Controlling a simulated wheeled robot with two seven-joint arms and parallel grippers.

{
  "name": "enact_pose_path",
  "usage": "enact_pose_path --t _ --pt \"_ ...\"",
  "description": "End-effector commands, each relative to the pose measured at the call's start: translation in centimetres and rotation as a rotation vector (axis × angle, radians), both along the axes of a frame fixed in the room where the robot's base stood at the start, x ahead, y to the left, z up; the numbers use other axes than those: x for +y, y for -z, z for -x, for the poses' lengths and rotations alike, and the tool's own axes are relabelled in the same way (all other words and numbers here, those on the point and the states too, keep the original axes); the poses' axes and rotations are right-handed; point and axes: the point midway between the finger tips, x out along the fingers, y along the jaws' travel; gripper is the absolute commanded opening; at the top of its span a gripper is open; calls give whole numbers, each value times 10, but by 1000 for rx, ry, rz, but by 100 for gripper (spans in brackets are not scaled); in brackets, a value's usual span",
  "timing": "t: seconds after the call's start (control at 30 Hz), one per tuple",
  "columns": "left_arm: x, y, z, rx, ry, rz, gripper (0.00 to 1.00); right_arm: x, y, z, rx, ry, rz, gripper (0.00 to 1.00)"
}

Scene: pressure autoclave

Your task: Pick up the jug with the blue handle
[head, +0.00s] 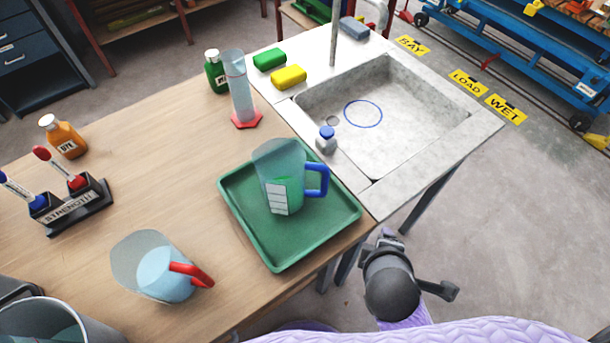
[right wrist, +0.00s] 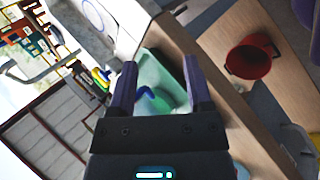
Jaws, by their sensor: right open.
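The clear jug with the blue handle (head: 283,170) stands upright in the green tray (head: 240,231) on the wooden table. Its blue handle (head: 318,180) points right, toward the sink. My right arm shows at the bottom of the head view, in front of the table edge and apart from the jug. In the right wrist view my right gripper (right wrist: 161,65) is open and empty. The green tray (right wrist: 152,64) and part of the blue handle (right wrist: 146,96) show beyond the fingers; the gripper hides the rest of the jug. My left gripper is not in view.
A jug with a red handle (head: 150,265) holds pale liquid left of the tray. A measuring cylinder (head: 239,88) stands behind it. A red bucket (right wrist: 249,60) shows in the right wrist view.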

Motion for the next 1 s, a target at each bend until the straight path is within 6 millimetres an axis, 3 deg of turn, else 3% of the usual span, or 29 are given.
enact_pose_path --t 0.17,0.3,0.4,0.5,0.9,1.0 --pt "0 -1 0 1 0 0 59 23 -11 -32 -54 -570 579 64" --pt "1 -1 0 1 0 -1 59 60 -15 -47 -79 -1005 1074 64" --pt "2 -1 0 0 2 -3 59 80 -16 -52 -93 -1178 1292 64" --pt "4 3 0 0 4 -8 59 85 -9 -67 -97 -1223 1358 64" --pt "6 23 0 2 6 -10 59 84 17 -135 -93 -1219 1352 64" --pt "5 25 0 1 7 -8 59 83 19 -144 -93 -1219 1351 64"
